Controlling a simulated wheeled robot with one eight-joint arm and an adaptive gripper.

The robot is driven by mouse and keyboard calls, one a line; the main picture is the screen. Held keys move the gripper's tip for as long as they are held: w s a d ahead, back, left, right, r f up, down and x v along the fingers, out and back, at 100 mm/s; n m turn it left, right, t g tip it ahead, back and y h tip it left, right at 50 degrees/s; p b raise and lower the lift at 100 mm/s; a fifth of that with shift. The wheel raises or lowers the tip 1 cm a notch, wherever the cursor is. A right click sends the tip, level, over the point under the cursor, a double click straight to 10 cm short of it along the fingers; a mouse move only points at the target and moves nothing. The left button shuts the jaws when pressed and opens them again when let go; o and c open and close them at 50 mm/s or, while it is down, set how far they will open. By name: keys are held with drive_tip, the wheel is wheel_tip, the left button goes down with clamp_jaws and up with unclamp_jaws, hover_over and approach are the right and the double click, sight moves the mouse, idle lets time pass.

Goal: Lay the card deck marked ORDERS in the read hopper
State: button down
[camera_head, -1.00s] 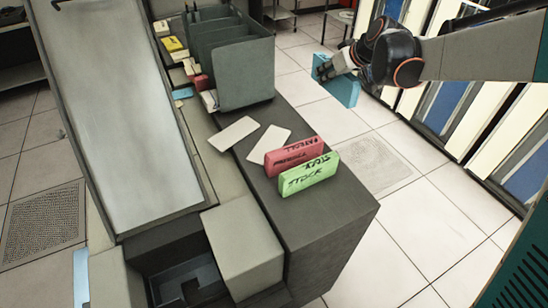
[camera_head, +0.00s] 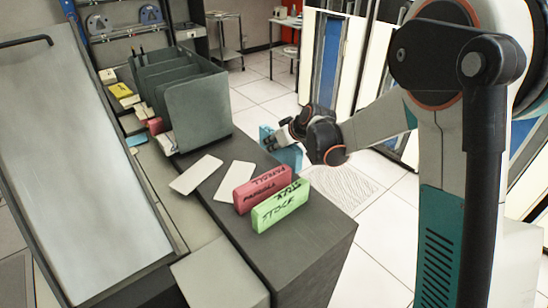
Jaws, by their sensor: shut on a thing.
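My gripper (camera_head: 290,132) is shut on a blue card deck (camera_head: 291,157). It holds the deck upright in the air, just beyond the right edge of the machine's dark top. No lettering shows on the blue deck from here, so I cannot read ORDERS on it. A red deck marked PAYROLL (camera_head: 262,188) and a green deck marked STOCK (camera_head: 281,208) stand on edge side by side on the dark top, nearer than my gripper. I cannot make out the read hopper in the current view; the dark recess at the machine's near end is out of frame.
Two loose pale cards (camera_head: 196,174) lie left of the decks. A grey slotted rack (camera_head: 200,112) stands behind them. A sloping pale panel (camera_head: 70,170) fills the left, and a beige block (camera_head: 222,278) sits at the near end. Open floor lies to the right.

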sight(292, 146)
drive_tip(key=shift+f+b, duration=0.65)
drive_tip(key=shift+f, duration=1.75)
drive_tip(key=shift+r, duration=0.1)
drive_tip(key=c, duration=1.8)
unclamp_jaws()
drive_tip(key=shift+f, duration=0.2)
drive_tip(key=o, duration=0.4)
drive_tip(key=shift+o, duration=0.2)
drive_tip(key=shift+r, duration=0.1)
drive_tip(key=shift+r, duration=0.2)
drive_tip(key=p+v, duration=0.3)
drive_tip(key=v, duration=0.9)
drive_tip(key=shift+s, duration=0.15)
